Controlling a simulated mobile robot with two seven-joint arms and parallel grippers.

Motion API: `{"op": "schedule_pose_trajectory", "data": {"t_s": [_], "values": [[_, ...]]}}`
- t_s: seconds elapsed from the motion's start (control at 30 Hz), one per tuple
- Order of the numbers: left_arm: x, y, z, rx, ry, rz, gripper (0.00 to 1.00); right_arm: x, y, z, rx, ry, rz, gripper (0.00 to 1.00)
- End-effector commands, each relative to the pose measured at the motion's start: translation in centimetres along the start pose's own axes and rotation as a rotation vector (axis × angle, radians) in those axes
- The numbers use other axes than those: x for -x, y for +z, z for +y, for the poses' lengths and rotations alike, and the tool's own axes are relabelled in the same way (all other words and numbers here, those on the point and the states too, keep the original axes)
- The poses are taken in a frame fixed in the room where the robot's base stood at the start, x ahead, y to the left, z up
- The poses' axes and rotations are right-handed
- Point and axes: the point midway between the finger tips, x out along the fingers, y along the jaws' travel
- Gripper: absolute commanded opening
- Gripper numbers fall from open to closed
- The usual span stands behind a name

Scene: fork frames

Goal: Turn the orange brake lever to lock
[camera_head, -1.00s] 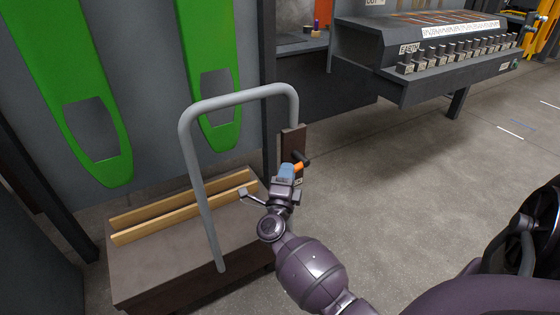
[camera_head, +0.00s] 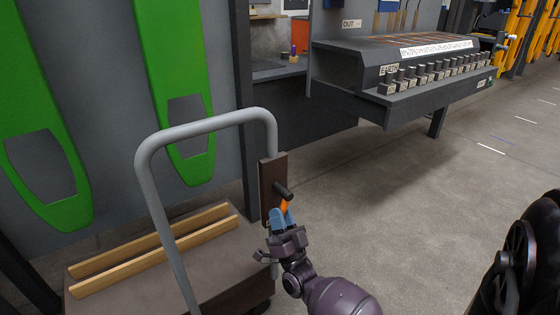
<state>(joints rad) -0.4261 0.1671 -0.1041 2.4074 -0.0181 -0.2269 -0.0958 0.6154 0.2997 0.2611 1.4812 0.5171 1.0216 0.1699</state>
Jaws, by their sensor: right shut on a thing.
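The orange brake lever (camera_head: 284,205) hangs from a dark pivot knob (camera_head: 283,190) on a brown plate (camera_head: 268,185) at the right leg of the cart's grey handle. It points mostly downward. My right gripper (camera_head: 283,216) comes up from below, with its blue fingertips shut on the lever's lower part and hiding that part. My left gripper is not in view.
The cart's grey tube handle (camera_head: 153,190) arches over its brown deck (camera_head: 130,288), which carries two wooden strips (camera_head: 160,253). Green panels (camera_head: 172,75) stand behind. A dark console (camera_head: 400,75) is at the back right. The floor (camera_head: 415,205) right of the cart is clear.

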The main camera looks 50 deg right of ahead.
Motion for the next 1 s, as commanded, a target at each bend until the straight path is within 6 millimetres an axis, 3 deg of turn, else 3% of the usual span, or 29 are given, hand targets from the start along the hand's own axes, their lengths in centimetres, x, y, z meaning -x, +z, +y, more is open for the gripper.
{"op": "schedule_pose_trajectory", "data": {"t_s": [0.5,1.0], "values": [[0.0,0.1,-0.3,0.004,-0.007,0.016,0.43,0.2,-0.5,2.0,0.235,-0.231,-0.07,0.0],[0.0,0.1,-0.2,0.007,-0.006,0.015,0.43,0.1,-0.6,2.3,0.276,-0.273,-0.079,0.0]]}}
